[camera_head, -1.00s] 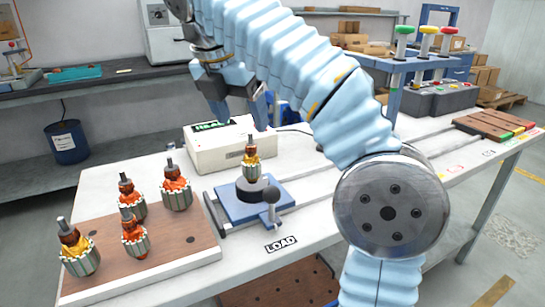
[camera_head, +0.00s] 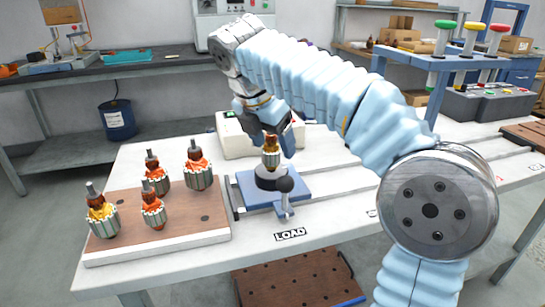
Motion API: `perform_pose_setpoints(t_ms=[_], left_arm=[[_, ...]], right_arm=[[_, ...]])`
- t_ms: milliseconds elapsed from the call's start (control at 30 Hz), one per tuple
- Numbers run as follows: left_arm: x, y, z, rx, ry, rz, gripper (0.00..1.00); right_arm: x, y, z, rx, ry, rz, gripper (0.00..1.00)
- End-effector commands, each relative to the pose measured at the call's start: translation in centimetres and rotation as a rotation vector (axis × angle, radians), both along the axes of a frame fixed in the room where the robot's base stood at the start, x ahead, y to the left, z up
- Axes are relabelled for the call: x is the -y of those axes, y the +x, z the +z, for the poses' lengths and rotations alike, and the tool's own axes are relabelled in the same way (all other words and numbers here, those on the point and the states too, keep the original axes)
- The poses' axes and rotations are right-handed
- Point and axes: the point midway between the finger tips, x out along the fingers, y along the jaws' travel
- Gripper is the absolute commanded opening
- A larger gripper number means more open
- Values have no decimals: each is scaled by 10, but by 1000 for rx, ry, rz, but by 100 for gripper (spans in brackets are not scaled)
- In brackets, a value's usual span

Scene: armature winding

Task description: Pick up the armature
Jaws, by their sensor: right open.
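One armature (camera_head: 271,153), with an orange winding, stands upright on the round seat of the blue fixture (camera_head: 245,190) at the LOAD mark. My right gripper (camera_head: 271,141) is open just above and behind it, pointing down, with its fingers near the armature's top. I cannot tell whether they touch it. Several more armatures stand on a brown board at the left, such as one with a yellow winding (camera_head: 102,212) and one with an orange winding (camera_head: 198,168). My left gripper is not in view.
The brown board (camera_head: 200,222) lies left of the fixture on the white table. A white box (camera_head: 232,140) stands behind the fixture, close to my gripper. Colored buttons (camera_head: 447,24) rise at the back right.

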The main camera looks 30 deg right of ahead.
Motion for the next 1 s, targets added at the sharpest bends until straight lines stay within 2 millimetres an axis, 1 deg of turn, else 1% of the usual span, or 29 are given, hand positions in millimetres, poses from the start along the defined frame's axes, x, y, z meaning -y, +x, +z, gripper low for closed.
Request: perform_pose_setpoints(t_ms=[33, 100, 267, 300, 733, 1000], left_arm=[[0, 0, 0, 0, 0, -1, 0], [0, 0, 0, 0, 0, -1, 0], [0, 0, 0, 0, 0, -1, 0], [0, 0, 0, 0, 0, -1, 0], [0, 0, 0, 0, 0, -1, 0], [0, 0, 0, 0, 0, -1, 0]], right_arm=[[3, 2, -4, 0, 0, -1, 72], [4, 4, -7, 0, 0, -1, 72], [4, 4, -7, 0, 0, -1, 72], [4, 4, -7, 0, 0, 0, 70], [4, 4, -7, 1, -1, 0, 4], [4, 4, -6, 1, -1, 0, 4]])
